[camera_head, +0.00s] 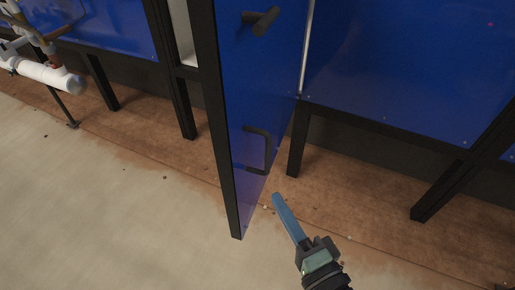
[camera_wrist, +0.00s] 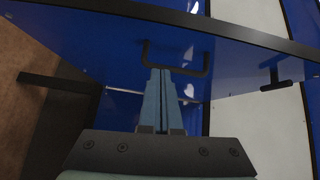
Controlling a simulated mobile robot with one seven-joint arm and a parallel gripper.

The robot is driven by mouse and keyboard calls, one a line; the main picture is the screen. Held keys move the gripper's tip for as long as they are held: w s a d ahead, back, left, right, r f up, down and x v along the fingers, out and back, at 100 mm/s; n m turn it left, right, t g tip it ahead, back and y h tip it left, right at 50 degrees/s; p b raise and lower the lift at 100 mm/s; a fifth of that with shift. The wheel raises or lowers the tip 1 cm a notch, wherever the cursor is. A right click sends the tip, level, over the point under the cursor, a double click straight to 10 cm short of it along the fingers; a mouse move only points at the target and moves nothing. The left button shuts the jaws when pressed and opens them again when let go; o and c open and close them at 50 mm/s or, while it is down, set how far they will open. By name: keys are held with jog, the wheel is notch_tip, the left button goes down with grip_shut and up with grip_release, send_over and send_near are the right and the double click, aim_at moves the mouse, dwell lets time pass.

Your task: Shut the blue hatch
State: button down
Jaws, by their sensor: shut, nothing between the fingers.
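The blue hatch (camera_head: 240,90) stands open, its panel swung out towards me from the blue cabinet and its black-edged side nearest. It has a black bar handle (camera_head: 266,150) low down and a black T-shaped knob (camera_head: 261,20) higher up. My gripper (camera_head: 277,197) is shut and empty, just right of and below the bar handle. In the wrist view the blue panel (camera_wrist: 90,40) spans the top, and my closed fingers (camera_wrist: 160,72) point at the bar handle (camera_wrist: 207,62), overlapping it in the picture. I cannot tell whether they touch it.
Blue cabinet panels (camera_head: 400,65) on black legs (camera_head: 298,140) stand behind and to the right. White and copper pipes (camera_head: 45,72) are at the upper left. The pale floor (camera_head: 100,220) in front is clear apart from small specks.

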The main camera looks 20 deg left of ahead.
aim_at(248, 158)
jog(key=shift+m, duration=0.4)
jog(key=x, duration=0.3)
jog(key=p+x, duration=0.1)
jog(key=x, duration=0.4)
jog(key=shift+s+a+r, duration=0.1)
jog(key=shift+a, duration=0.5)
